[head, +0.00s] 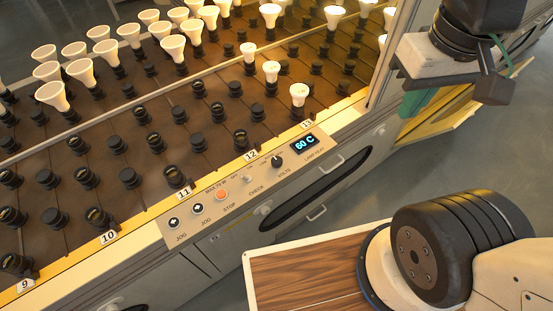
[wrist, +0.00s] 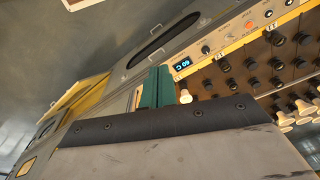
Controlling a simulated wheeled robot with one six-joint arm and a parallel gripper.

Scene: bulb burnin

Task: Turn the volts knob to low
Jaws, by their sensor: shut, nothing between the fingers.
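The volts knob (head: 276,161) is a small black knob on the pale control panel, left of the lit "60 C" display (head: 304,143). It also shows in the wrist view (wrist: 206,50), small. Its pointer setting is too small to read for sure. My gripper (head: 418,103) is at the upper right of the head view, off to the right of the panel and well apart from the knob. In the wrist view its teal fingers (wrist: 157,88) are together and empty, with the knob beyond them to the upper right.
The panel also bears an orange stop button (head: 220,194), a check switch (head: 247,179) and two jog buttons (head: 197,209). Behind it stands a rack (head: 150,110) of black sockets with several white bulbs. Below are cabinet handles (head: 317,213). Grey floor is clear at right.

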